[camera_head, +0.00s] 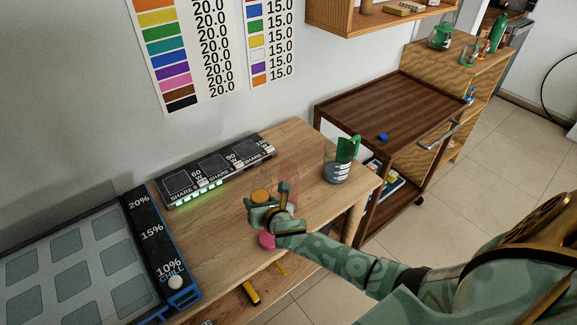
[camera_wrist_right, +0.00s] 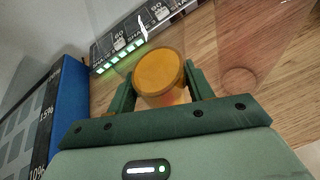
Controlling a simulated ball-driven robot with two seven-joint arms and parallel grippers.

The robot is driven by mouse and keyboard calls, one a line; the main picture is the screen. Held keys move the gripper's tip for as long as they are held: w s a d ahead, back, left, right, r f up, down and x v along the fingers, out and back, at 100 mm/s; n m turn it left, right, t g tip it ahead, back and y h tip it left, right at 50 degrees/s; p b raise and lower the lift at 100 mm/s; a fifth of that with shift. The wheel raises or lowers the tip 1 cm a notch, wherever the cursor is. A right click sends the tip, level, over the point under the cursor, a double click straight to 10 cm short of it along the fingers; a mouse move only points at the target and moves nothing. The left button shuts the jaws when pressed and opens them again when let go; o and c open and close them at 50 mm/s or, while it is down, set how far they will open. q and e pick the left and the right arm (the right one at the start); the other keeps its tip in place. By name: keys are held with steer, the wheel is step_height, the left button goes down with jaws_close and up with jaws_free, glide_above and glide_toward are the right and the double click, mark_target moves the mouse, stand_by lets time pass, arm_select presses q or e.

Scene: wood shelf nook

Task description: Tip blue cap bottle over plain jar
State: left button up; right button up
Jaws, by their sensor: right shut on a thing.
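My right gripper (camera_head: 266,203) is shut on a container with a round orange top (camera_head: 261,195). The top also shows between the fingers of the right gripper (camera_wrist_right: 160,92) in the right wrist view, above the wooden table. No blue cap shows on this held container, and most of its body is hidden. A faint, clear reddish jar (camera_head: 287,178) stands just beyond the gripper. It also shows at the right of the wrist view (camera_wrist_right: 240,75), beside the held container. I cannot tell whether they touch. My left gripper is not in view.
A clear container with a green part and dark label (camera_head: 337,172) stands near the table's right end. A scale strip (camera_head: 215,170) lies along the wall. A chill tray (camera_head: 70,255) is at left. A small blue thing (camera_head: 383,137) lies on the brown cart (camera_head: 400,105).

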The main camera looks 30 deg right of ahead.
mark_target(253, 191)
steer(key=shift+w+f+m, duration=0.1)
steer(key=shift+f+m, duration=0.1)
steer(key=shift+m, duration=0.2)
steer(key=shift+r+m+y, duration=0.3)
steer(key=shift+r+y, duration=0.1)
steer(key=shift+r, duration=0.05)
steer(key=shift+a+r+m+y, duration=0.1)
steer(key=shift+r+m+y, duration=0.1)
steer(key=shift+m+y, duration=0.5)
step_height(253, 191, up, 4)
steer(key=p, duration=0.3)
steer(key=shift+r+p, duration=0.1)
steer(key=shift+p, duration=0.25)
steer(key=shift+r, duration=0.2)
steer(key=shift+a+m, duration=0.1)
steer(key=shift+m, duration=0.2)
steer(key=shift+a+r+m+y, duration=0.25)
steer(key=shift+r+m+y, duration=0.1)
steer(key=shift+y, duration=0.15)
steer(key=shift+a+f, duration=0.1)
steer(key=shift+a+m, duration=0.15)
steer(key=shift+m, duration=0.1)
steer(key=shift+a+y+b, duration=0.1)
steer(key=shift+y+b, duration=0.2)
steer(key=shift+b, duration=0.05)
